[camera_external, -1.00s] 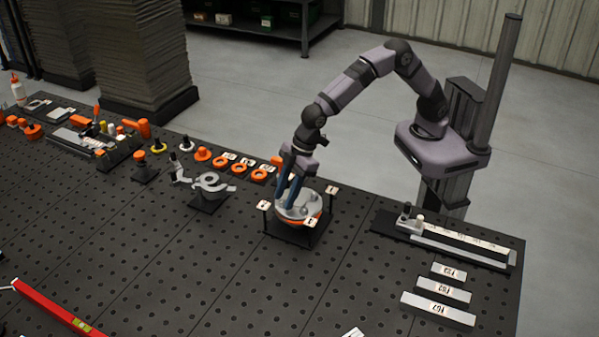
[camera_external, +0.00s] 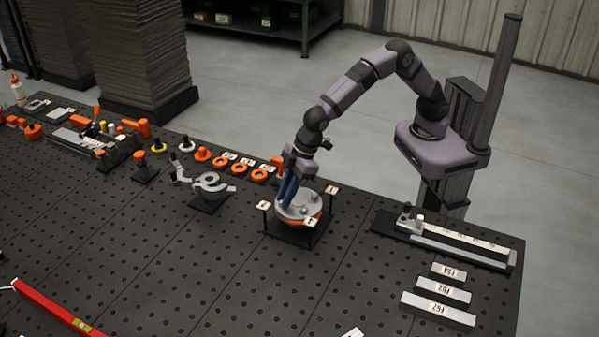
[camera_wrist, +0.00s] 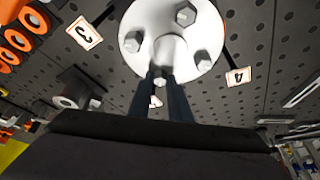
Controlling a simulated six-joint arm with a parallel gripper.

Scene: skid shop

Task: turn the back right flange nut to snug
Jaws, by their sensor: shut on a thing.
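The round pale flange (camera_external: 298,214) stands on a dark base with an orange ring under it. In the wrist view the flange (camera_wrist: 150,20) shows hex nuts at its far side (camera_wrist: 186,14), left (camera_wrist: 133,41) and right (camera_wrist: 202,57), around a raised hub. My gripper (camera_external: 283,203) reaches down to the flange's left part. In the wrist view my gripper (camera_wrist: 160,80) is shut on the near flange nut (camera_wrist: 160,83), which shows between the dark fingertips. The pictures do not make clear which named nut this is.
Numbered tags stand around the flange, such as 3 (camera_wrist: 84,33) and 4 (camera_wrist: 238,77). A grey clamp-like part (camera_external: 212,184) stands to the left, with orange rings (camera_external: 239,169) behind it. Labelled grey bars (camera_external: 438,309) lie at right. The front of the perforated table is mostly clear.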

